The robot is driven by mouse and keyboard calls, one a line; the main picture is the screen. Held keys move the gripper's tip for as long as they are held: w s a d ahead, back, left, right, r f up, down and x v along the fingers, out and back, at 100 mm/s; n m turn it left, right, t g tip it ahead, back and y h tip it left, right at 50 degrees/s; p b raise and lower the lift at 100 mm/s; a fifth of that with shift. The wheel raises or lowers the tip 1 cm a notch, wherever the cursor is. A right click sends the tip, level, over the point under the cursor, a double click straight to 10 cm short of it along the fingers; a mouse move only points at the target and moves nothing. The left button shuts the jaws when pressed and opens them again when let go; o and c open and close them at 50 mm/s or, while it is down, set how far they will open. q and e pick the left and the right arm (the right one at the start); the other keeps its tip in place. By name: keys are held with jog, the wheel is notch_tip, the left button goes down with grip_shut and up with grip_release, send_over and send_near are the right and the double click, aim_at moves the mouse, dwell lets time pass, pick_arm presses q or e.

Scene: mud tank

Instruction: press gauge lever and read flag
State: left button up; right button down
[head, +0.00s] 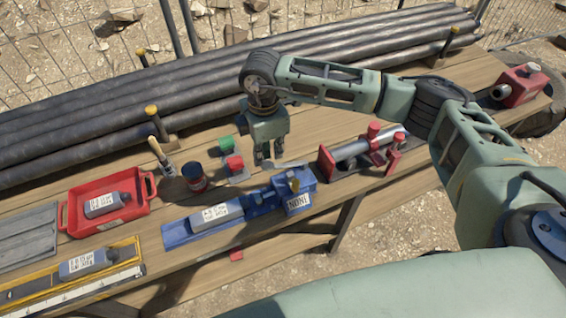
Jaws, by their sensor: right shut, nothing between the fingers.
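The blue gauge (264,200) stands at the front edge of the wooden table, with a grey labelled block (213,217) lying on its left part. A white label (299,201) on its right front reads something like "NON!"; the last character is unclear. A thin grey lever-like piece (292,163) sticks out behind the gauge. My right gripper (268,159) points down, shut and empty, just left of that piece and behind the gauge. I cannot tell whether its fingertips touch the piece. My left gripper is out of view.
A red tray (67,214) is further left. A red clamp fixture (326,162) is right. Pipes (60,132) lie behind.

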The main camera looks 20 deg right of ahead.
aim_at(269, 164)
jog(key=shift+f, duration=0.1)
dwell(0.5)
jog(key=shift+f+b, duration=2.2)
jog(key=shift+f, duration=0.5)
jog(key=shift+d, duration=0.4)
jog(key=shift+a, duration=0.15)
jog(key=shift+a+r+p, duration=0.15)
jog(key=shift+r+p, duration=0.4)
jog(key=shift+r, duration=0.1)
notch_tip(269, 164, up, 10)
jog(key=p, duration=0.6)
jog(key=shift+a, duration=0.1)
